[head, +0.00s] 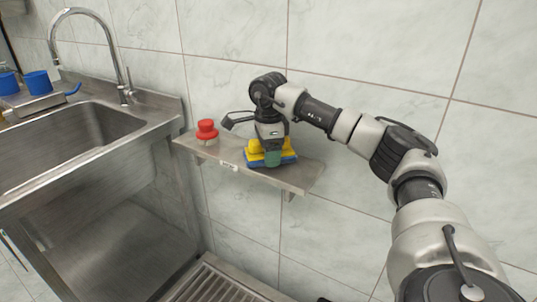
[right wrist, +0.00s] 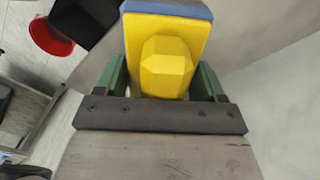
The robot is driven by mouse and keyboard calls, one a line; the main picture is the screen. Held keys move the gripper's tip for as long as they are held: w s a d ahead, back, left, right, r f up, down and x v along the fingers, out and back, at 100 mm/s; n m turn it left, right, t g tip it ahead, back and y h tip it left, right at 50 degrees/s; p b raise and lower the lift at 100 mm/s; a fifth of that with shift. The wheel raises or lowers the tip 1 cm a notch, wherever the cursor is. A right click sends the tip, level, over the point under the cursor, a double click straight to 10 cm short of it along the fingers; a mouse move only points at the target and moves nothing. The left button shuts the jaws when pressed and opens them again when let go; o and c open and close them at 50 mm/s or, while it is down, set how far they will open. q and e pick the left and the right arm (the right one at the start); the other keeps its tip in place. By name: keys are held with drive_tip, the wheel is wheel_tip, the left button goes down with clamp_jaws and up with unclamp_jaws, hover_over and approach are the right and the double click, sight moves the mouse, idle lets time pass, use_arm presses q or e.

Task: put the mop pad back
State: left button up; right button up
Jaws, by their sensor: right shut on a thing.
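The mop pad (head: 288,155) is a yellow block with a blue underside, at the wall shelf's right half. I cannot tell whether it rests on the shelf or is just above it. My right gripper (head: 271,158) comes down over it from above, its green fingers shut on the pad. In the right wrist view the pad's yellow raised grip (right wrist: 166,67) lies between the two green fingers (right wrist: 162,85). The gripper hides part of the pad in the head view. My left gripper is not in view.
The metal shelf (head: 305,176) carries a small label (head: 228,166) on its front edge. A red knob-shaped thing (head: 207,127) stands at its left end. A steel sink (head: 75,150) with a tap (head: 125,80) and blue cups (head: 38,82) is left. A grated drain (head: 215,283) lies below.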

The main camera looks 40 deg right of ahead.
drive_tip(key=shift+f, duration=0.3)
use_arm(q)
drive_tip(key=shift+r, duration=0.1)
use_arm(e)
drive_tip(key=o, duration=1)
drive_tip(key=shift+f, duration=0.1)
drive_tip(key=shift+c, duration=0.2)
drive_tip(key=shift+r, duration=0.35)
wheel_tip(320, 180, up, 12)
drive_tip(key=shift+f+p, duration=0.15)
drive_tip(key=shift+p, duration=0.85)
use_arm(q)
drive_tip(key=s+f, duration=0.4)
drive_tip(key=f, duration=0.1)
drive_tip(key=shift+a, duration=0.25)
